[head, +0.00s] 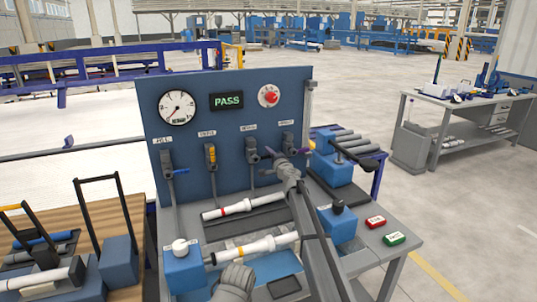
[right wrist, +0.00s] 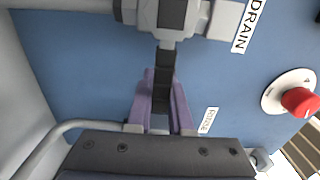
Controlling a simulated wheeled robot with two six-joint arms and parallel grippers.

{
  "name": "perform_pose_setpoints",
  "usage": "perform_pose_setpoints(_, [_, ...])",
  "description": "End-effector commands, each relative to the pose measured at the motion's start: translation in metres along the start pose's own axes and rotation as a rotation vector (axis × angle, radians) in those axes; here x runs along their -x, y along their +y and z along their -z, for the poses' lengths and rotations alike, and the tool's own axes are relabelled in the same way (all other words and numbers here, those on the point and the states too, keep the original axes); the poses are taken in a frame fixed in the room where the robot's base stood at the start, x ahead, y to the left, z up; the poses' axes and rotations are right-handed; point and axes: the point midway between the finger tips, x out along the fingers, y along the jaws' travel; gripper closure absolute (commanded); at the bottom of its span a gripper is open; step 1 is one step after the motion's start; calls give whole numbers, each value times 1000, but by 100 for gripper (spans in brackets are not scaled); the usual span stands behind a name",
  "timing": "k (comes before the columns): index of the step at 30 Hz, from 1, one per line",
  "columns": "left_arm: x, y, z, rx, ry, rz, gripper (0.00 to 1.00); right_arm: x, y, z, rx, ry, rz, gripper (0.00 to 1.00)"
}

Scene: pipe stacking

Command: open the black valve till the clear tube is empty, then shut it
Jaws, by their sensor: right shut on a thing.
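The black valve (head: 252,150) is on the blue panel, third from the left. In the right wrist view its grey body (right wrist: 165,14) sits under the DRAIN label (right wrist: 246,27). Its black lever (right wrist: 163,75) sticks out across the line of its pipe. My right gripper (right wrist: 158,112) is shut on the lever's end, one purple finger on each side; it shows against the panel in the head view (head: 276,160). I cannot pick out the clear tube or its level for certain.
The panel carries a gauge (head: 177,107), a PASS display (head: 227,101), a red knob (head: 269,96), a blue-handled valve (head: 168,162) and a yellow-handled valve (head: 210,156). White pipes (head: 239,207) lie on the bench below. Red (head: 375,222) and green (head: 394,239) buttons are at right.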

Motion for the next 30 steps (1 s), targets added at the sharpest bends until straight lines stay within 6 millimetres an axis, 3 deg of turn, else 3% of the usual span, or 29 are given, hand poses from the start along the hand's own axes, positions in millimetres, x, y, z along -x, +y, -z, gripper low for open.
perform_pose_setpoints(18, [-3, 0, 0, 0, 0, 0, 50, 1, 3, 0, -36, -1, 0, 100])
perform_pose_setpoints(19, [-3, 0, 0, 0, 0, 0, 50, 1, 3, 0, -36, -1, 0, 79])
perform_pose_setpoints(26, [-3, 0, 0, 0, 0, 0, 50, 0, 3, 0, -35, 0, 0, 53])
perform_pose_setpoints(30, [-2, 0, 0, 0, 0, 0, 50, 0, 3, 0, -35, 0, 0, 51])
